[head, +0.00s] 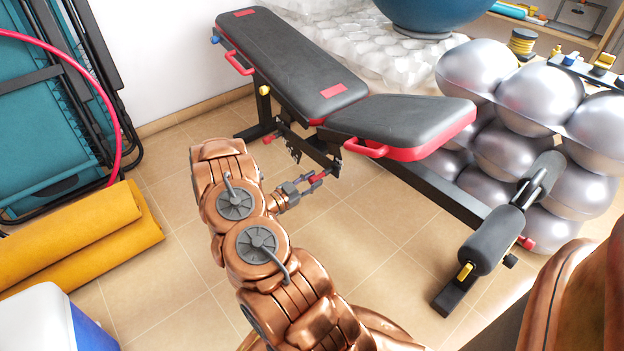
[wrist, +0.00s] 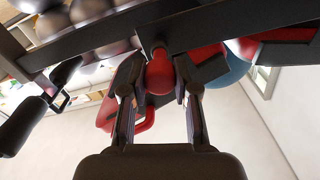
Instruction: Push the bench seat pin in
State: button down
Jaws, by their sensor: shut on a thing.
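The weight bench (head: 290,65) has a black backrest and a black seat (head: 385,130) with red edges. Under the seat, by the dark bench frame, is the red knob of the seat pin (wrist: 160,74). My gripper (head: 314,183) has its fingers around this small red knob, low beside the frame. In the wrist view my gripper (wrist: 158,80) is shut on the red knob from both sides, and the knob's narrower neck meets the dark frame bar. The pin's shaft is hidden, so its depth cannot be told.
Silver balls (head: 505,135) are stacked behind the bench at right. Foam leg rollers (head: 490,240) stand at the bench's near end. Rolled yellow mats (head: 80,235), a teal folded frame (head: 50,120) and a white-blue box (head: 40,320) are at left. Tiled floor is clear between.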

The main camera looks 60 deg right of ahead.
jog(key=shift+w, duration=0.1)
jog(key=c, duration=0.9)
grip_release()
jog(key=shift+o, duration=0.2)
jog(key=v, duration=1.2)
